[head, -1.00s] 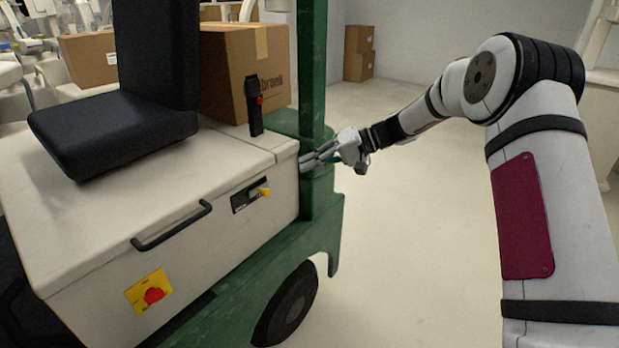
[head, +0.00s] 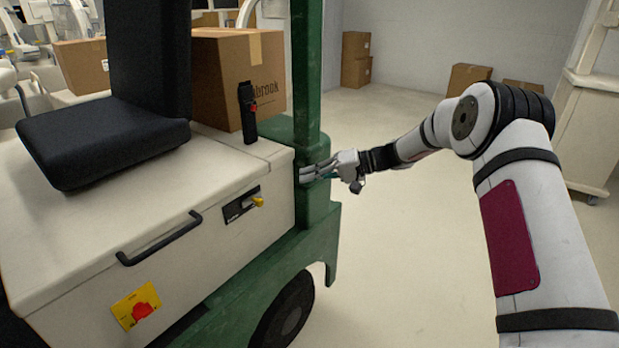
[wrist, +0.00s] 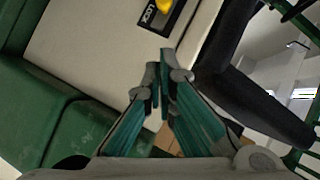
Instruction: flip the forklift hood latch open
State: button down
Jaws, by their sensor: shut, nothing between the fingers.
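The forklift hood (head: 150,230) is a cream box with a black bar handle (head: 160,240) on its front side. The latch (head: 257,201) is a small yellow lever on a black plate (head: 240,205), right of the handle. In the wrist view the yellow latch (wrist: 165,6) shows at the top edge, partly cut off, beside a label reading LOCK. My gripper (head: 304,174) is shut and empty, beside the green mast post, to the right of and above the latch in the head view. In the wrist view its fingertips (wrist: 163,65) are together, apart from the latch.
A green mast post (head: 308,90) stands close by my gripper. A black seat (head: 100,140), a black lever with a red button (head: 248,110) and a cardboard box (head: 225,75) are on the forklift.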

aim_at(246, 203)
jog(key=x, duration=0.3)
jog(key=s+x, duration=0.1)
jog(key=x, duration=0.2)
jog(key=s+x, duration=0.1)
jog(key=x, duration=0.2)
jog(key=shift+f, duration=0.35)
jog(key=shift+s+a+f, duration=0.2)
jog(key=shift+s+a, duration=0.05)
jog(key=shift+a, duration=0.05)
jog(key=shift+p, duration=0.3)
jog(key=s+a, duration=0.1)
jog(key=s+a+p, duration=0.1)
jog(key=s, duration=0.1)
jog(key=shift+a+r, duration=0.15)
jog(key=shift+s+a, duration=0.15)
